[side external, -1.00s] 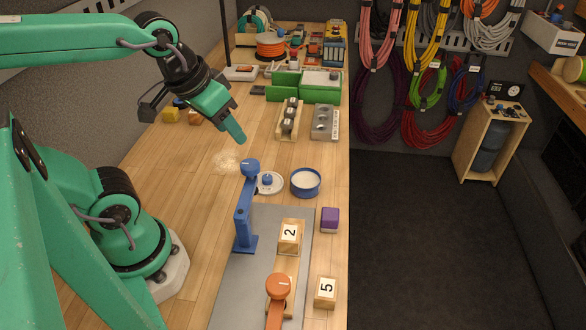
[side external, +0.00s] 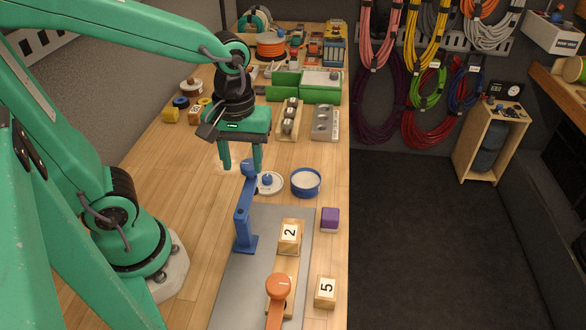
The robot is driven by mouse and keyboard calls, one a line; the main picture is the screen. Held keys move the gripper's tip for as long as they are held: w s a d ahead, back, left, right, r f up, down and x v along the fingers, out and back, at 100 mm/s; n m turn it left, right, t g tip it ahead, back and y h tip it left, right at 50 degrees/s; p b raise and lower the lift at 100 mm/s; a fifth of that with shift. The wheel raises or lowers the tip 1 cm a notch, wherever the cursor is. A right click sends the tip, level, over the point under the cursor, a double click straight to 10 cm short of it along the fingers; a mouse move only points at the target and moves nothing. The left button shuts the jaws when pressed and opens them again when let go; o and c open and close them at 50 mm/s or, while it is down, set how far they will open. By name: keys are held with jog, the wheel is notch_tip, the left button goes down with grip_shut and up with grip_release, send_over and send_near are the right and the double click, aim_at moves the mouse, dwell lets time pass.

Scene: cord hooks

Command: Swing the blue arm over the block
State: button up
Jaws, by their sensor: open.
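The blue arm (side external: 244,212) stands on a blue foot on the grey plate (side external: 275,222), with a round knob at its top end. A wooden block marked 2 (side external: 289,238) sits on the plate to the right of the blue arm, apart from its foot. My gripper (side external: 241,162) is open and points down, its two green fingers apart. It is just behind the blue knob in the picture, and the right finger partly overlaps near the knob. I cannot tell whether they touch.
An orange arm (side external: 277,288) stands in front, with a block partly hidden behind it. A block marked 5 (side external: 326,292) and a purple block (side external: 330,218) lie on the right. A blue-rimmed bowl (side external: 306,182) and a white dish (side external: 271,184) are close to the knob.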

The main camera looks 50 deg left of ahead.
aim_at(246, 193)
jog(key=shift+f, duration=0.1)
jog(key=shift+f, duration=3.75)
grip_shut()
